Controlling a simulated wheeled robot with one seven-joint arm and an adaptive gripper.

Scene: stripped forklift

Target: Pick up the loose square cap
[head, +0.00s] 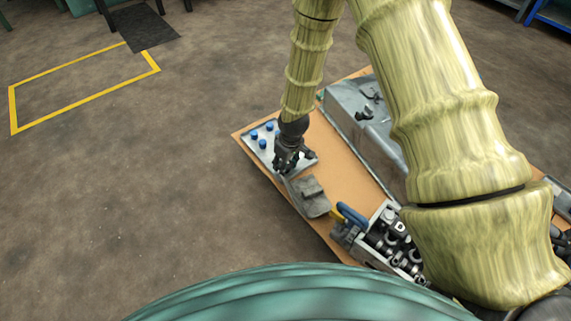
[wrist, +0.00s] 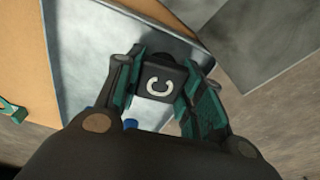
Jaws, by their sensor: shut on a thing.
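A black square cap (wrist: 160,82) with a white C-shaped mark sits between the two fingers of my gripper (wrist: 158,100) in the wrist view. The fingers are closed on its sides. In the head view my gripper (head: 287,160) is over the right part of a metal plate (head: 276,147) at the far left end of the board. The cap cannot be made out clearly there. The plate also shows under the gripper in the wrist view (wrist: 90,40). I cannot tell whether the cap still touches the plate.
Several blue-topped pegs (head: 262,144) stand on the plate, left of my gripper. A grey bracket-like part (head: 311,196) lies nearer on the brown board (head: 345,172). A block of metal parts (head: 388,240) with a blue handle is nearer still. A large grey casing (head: 362,118) stands to the right.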

